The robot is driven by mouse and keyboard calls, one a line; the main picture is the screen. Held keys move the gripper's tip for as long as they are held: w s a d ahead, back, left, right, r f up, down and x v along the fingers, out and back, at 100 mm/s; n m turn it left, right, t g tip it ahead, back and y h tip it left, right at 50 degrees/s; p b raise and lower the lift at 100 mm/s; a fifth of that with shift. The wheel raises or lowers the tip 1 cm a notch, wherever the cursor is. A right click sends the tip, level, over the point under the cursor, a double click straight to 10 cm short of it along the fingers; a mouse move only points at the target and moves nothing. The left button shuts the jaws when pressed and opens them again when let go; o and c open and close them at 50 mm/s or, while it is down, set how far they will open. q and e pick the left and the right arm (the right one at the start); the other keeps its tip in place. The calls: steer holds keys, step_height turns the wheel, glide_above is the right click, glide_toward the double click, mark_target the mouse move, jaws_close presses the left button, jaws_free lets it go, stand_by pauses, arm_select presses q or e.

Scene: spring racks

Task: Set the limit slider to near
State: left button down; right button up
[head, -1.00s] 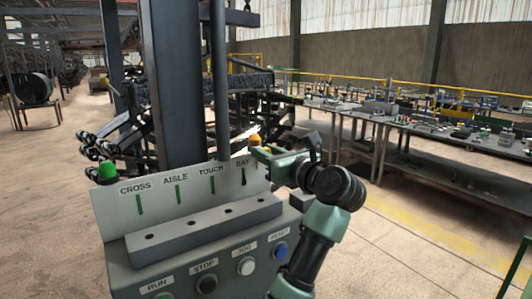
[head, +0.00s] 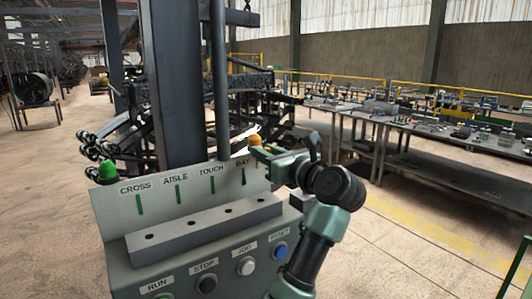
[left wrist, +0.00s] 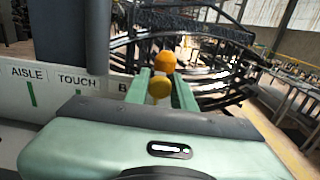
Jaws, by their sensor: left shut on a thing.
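My left gripper (head: 260,151) is at the upper right corner of the pale control panel (head: 155,212), just right of the BAY label. In the left wrist view its two green fingers (left wrist: 160,92) are shut on a round yellow knob (left wrist: 159,90). An orange ball (left wrist: 165,61) shows just beyond the knob; in the head view an orange ball (head: 254,140) sits above the fingers. No label reading limit or near is legible, so I cannot tell whether the held knob is the limit slider. My right gripper is not in view.
The panel has marks under CROSS, AISLE, TOUCH and BAY, and a green ball (head: 107,170) at its left corner. A grey ledge (head: 205,228) with holes and several buttons (head: 245,266) lie below. A dark column (head: 172,80) stands close behind. Benches (head: 440,150) stand right.

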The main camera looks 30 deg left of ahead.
arm_select(q)
steer(key=shift+s, duration=0.1)
steer(key=shift+s+a+f+b, duration=0.1)
steer(key=shift+s+a+b, duration=0.05)
steer(key=shift+s+b, duration=0.2)
steer(key=shift+s+a+b, duration=0.3)
steer(key=shift+s+a, duration=0.1)
steer(key=shift+s, duration=0.4)
steer(key=c, duration=1.4)
jaws_free()
steer(key=shift+o, duration=1.1)
steer(key=shift+s+a, duration=0.1)
steer(key=shift+s, duration=0.15)
